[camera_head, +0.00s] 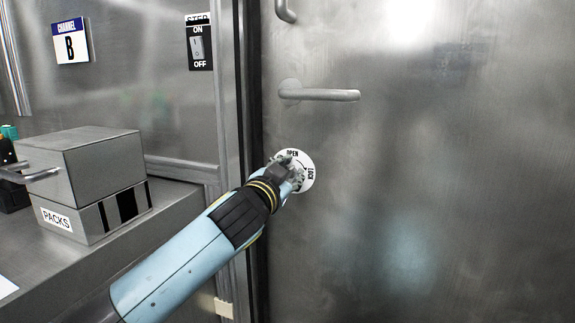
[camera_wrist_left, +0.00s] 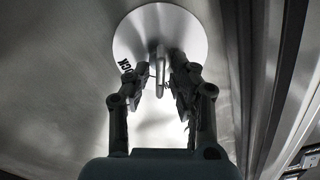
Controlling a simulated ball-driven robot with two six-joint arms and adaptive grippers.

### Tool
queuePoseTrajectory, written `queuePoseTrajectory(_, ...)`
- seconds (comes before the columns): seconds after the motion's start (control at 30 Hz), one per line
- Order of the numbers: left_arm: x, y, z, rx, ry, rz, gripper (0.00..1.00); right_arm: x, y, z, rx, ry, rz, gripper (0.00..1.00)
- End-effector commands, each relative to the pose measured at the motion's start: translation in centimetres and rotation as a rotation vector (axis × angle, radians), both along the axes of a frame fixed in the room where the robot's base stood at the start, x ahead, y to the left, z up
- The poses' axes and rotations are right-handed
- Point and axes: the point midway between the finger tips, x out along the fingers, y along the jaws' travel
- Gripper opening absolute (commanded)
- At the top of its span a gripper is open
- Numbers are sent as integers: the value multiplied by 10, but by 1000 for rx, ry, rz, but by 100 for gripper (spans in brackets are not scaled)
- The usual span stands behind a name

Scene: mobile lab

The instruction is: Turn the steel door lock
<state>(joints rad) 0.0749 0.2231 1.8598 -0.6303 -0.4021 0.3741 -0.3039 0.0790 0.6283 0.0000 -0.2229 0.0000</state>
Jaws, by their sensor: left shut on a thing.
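The steel door (camera_head: 430,190) fills the right of the head view. Its lock has a round white plate (camera_head: 307,181) marked OPEN at the top and LOCK at the right. My left gripper (camera_head: 293,168) is at the plate and covers much of it. In the left wrist view my left gripper (camera_wrist_left: 160,84) is shut on the lock's small steel knob (camera_wrist_left: 160,70), which stands out from the white plate (camera_wrist_left: 135,40). The fingers hide part of the knob, and its exact angle is hard to read. My right gripper is not in view.
A lever handle (camera_head: 325,94) sits on the door above the lock. Left of the door are an ON/OFF switch (camera_head: 198,47), a CHANNEL B sign (camera_head: 71,41) and a steel counter (camera_head: 125,245) with a box labelled PACKS (camera_head: 95,210). The door right of the lock is clear.

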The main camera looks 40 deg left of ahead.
Motion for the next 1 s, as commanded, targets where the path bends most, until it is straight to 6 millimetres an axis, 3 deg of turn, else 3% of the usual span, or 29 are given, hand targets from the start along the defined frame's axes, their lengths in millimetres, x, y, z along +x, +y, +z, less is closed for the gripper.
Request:
queuePoseTrajectory(0.17, 0, -2, 1, 158, 39, -1, 0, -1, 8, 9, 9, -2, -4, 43)
queuePoseTrajectory(1.0, 1, -8, -9, 900, 217, -2, 0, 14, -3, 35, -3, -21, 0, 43)
